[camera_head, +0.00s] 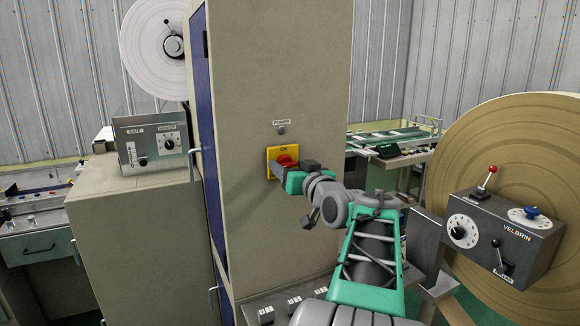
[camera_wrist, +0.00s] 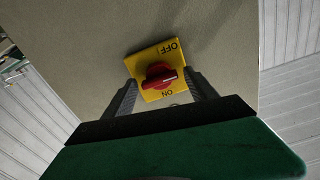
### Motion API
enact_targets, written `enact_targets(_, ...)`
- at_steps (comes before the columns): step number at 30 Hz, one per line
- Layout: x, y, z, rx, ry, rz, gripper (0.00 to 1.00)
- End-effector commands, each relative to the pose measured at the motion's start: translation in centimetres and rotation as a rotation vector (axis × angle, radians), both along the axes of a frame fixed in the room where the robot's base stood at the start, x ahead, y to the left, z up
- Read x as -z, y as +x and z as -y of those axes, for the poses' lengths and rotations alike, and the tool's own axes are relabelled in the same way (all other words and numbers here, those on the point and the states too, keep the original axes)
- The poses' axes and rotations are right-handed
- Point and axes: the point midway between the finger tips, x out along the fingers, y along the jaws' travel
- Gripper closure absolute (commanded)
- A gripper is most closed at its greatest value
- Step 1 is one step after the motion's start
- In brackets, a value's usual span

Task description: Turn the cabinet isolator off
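The cabinet isolator is a red rotary knob (camera_head: 286,161) on a yellow plate (camera_head: 272,153) fixed to the beige cabinet (camera_head: 300,60). In the wrist view the knob (camera_wrist: 159,76) sits on the yellow plate (camera_wrist: 171,48), marked OFF at one end and ON at the other. A pale line on the knob's handle points to the right there, between the two words. My gripper (camera_head: 281,171) is at the knob in the head view. In the wrist view its two fingers (camera_wrist: 160,92) stand apart, one on each side of the knob. I cannot tell whether they touch it.
A small power lamp (camera_head: 281,130) sits above the plate. At the right stand a large tan roll (camera_head: 530,125) and a grey VELBRIN control box (camera_head: 505,235) with levers. A gate box (camera_head: 155,139) stands on the left cabinet.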

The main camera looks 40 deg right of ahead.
Motion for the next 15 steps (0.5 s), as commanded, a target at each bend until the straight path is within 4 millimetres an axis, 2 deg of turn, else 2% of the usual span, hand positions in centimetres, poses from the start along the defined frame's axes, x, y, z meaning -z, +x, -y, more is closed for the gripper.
enact_targets(2,0.01,-0.01,0.0,0.0,0.0,0.0,0.41)
enact_targets(15,0.01,-0.02,-0.03,0.0,0.0,-0.001,0.77)
